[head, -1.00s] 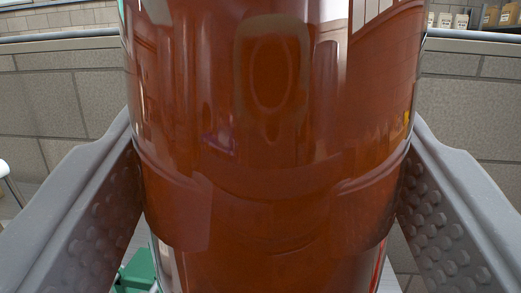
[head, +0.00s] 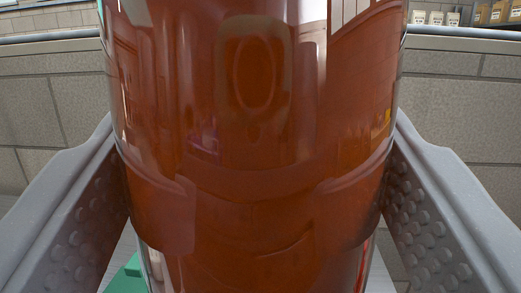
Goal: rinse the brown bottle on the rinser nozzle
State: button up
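The brown bottle (head: 250,205) fills the middle of the head view, very close, glossy and roughly upright. Its top and bottom run out of the picture. My gripper (head: 254,125) has one grey, dimpled finger on each side of the bottle. Both fingertips meet its sides, and it is shut on the bottle. The rinser nozzle does not show; the bottle hides much of the view.
A grey block wall (head: 450,110) with a pale ledge spans the background. Small containers (head: 435,18) stand on a shelf at upper right. Part of a green object (head: 126,277) shows low at left, behind the bottle.

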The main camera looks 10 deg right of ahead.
jog(key=d+p, duration=0.2)
jog(key=d, duration=0.8)
jog(key=shift+d, duration=0.25)
dwell(0.4)
jog(key=shift+d+t+b, duration=0.15)
jog(key=shift+t+b, duration=0.45)
jog(key=shift+b, duration=0.65)
dwell(0.6)
jog(key=shift+s+a, duration=0.2)
jog(key=shift+s, duration=0.65)
dwell(0.4)
jog(key=shift+f, duration=0.1)
dwell(0.5)
jog(key=shift+f, duration=1.3)
jog(key=shift+f, duration=0.25)
jog(key=shift+f, duration=1.8)
